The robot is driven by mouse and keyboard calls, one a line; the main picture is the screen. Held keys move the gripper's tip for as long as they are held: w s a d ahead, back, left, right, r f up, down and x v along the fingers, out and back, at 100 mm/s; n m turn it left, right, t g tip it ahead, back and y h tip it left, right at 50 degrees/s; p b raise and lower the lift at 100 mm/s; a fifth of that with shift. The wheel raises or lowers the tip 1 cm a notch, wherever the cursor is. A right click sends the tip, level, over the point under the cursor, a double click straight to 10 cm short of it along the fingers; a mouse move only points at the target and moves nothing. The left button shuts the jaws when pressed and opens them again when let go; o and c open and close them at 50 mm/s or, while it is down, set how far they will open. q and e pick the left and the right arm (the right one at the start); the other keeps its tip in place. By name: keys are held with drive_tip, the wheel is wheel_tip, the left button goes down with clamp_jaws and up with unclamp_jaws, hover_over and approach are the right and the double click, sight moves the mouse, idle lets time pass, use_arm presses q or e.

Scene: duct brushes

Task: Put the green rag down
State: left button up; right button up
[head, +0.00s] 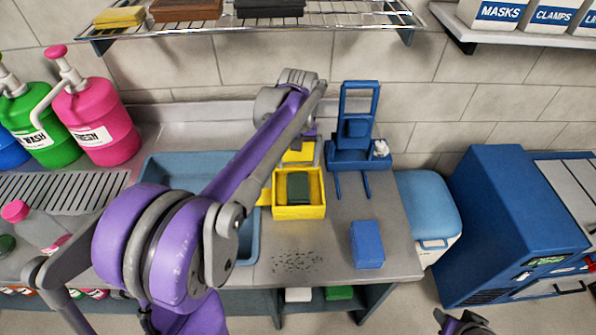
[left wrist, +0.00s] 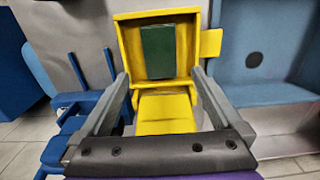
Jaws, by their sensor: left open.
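The green rag (head: 298,187) is a dark green folded rectangle lying inside a yellow tray (head: 298,212) on the counter. It also shows in the left wrist view (left wrist: 158,52), inside the same yellow tray (left wrist: 126,50). My left gripper (left wrist: 162,82) is open, its two grey fingers apart on either side of the tray's near part, with nothing held between them. The rag lies beyond the fingertips in that view. In the head view the left gripper is mostly hidden by its own arm. Part of my right gripper (head: 466,323) shows at the bottom edge; its jaws are unclear.
A blue stand (head: 360,155) with two prongs is right of the tray, and a blue block (head: 367,245) lies nearer. A blue sink basin (head: 180,168) is at left. Pump bottles (head: 98,125) stand far left. Dark specks (head: 297,261) lie on the front counter.

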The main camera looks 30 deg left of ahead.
use_arm(q)
drive_tip(key=s+d+f+m+t, duration=0.2)
drive_tip(key=s+d, duration=0.3)
drive_tip(key=s, duration=0.4)
drive_tip(key=s+d+f+m+t, duration=0.3)
drive_tip(key=s+d+m+t, duration=0.1)
drive_tip(key=s, duration=0.5)
drive_tip(key=shift+s+d, duration=0.3)
drive_tip(key=shift+d, duration=0.35)
